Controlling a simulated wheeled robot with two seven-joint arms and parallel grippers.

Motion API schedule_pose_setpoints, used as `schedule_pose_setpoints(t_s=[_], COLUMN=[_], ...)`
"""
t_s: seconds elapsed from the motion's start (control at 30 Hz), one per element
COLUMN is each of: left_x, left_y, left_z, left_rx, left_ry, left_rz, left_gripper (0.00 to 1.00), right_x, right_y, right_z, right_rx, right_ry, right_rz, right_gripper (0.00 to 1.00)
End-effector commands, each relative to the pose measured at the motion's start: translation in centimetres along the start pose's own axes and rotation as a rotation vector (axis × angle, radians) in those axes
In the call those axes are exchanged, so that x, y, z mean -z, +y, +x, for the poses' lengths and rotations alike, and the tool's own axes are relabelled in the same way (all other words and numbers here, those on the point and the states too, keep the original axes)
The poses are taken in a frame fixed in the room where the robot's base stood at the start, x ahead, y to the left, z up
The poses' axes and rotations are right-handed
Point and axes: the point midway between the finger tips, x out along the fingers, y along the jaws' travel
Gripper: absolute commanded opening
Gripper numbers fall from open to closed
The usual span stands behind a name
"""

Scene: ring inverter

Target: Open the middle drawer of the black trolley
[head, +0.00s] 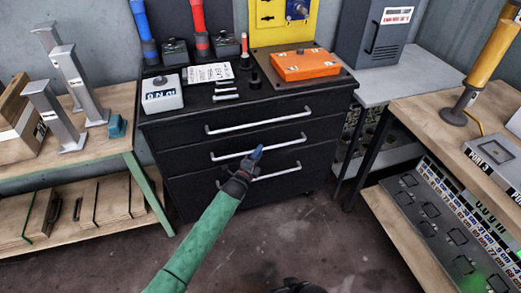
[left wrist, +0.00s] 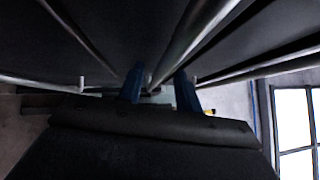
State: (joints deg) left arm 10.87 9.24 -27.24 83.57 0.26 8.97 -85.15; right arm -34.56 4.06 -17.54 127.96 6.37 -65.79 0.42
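The black trolley (head: 190,200) stands at the centre of the head view with three stacked drawers, each with a long silver handle. The middle drawer's handle (head: 285,142) runs across its front, and that drawer looks flush with the others. My left gripper (head: 256,154) is at the middle handle, its blue fingertips pointing to the trolley front and covering a small part of the handle. In the left wrist view its two blue fingers (left wrist: 160,88) are apart, with a silver bar (left wrist: 186,42) running up from the space between them. Contact cannot be told.
The top handle (head: 258,122) is just above and the bottom handle (head: 275,174) just below. An orange box (head: 304,65) and a white counter (head: 161,94) stand on the trolley. Benches flank it left (head: 100,140) and right (head: 425,112). The floor in front is clear.

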Motion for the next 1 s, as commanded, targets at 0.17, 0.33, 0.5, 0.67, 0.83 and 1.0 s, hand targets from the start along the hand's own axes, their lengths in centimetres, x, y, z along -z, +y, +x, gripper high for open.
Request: schedule_pose_setpoints(t_s=[0.17, 0.33, 0.5, 0.67, 0.83, 1.0], left_x=[0.1, 0.1, 0.1, 0.1, 0.0, 0.1], left_y=[0.0, 0.0, 0.0, 0.0, 0.0, 0.0], left_z=[1.6, 2.2, 2.1, 2.1, 2.1, 2.0], left_rx=[0.0, 0.0, 0.0, 0.0, 0.0, -0.001], left_ry=[0.0, 0.001, 0.0, 0.0, 0.0, 0.0], left_rz=[-0.003, -0.002, -0.002, -0.002, -0.002, -0.002], left_gripper=[0.34, 0.34, 0.34, 0.13, 0.0, 0.0], right_x=[0.3, 0.4, 0.4, 0.3, 0.3, 0.3], right_y=[-0.2, -0.2, -0.3, -0.3, -0.2, -0.2], right_z=[-0.8, -1.1, -1.1, -1.0, -1.0, -1.0], right_rx=[0.001, 0.002, 0.002, 0.002, 0.002, 0.001], right_ry=[-0.007, -0.007, -0.008, -0.009, -0.01, -0.012], right_rz=[-0.001, -0.001, -0.001, -0.001, -0.001, -0.001], right_gripper=[0.36, 0.36, 0.36, 0.36, 0.36, 0.36])
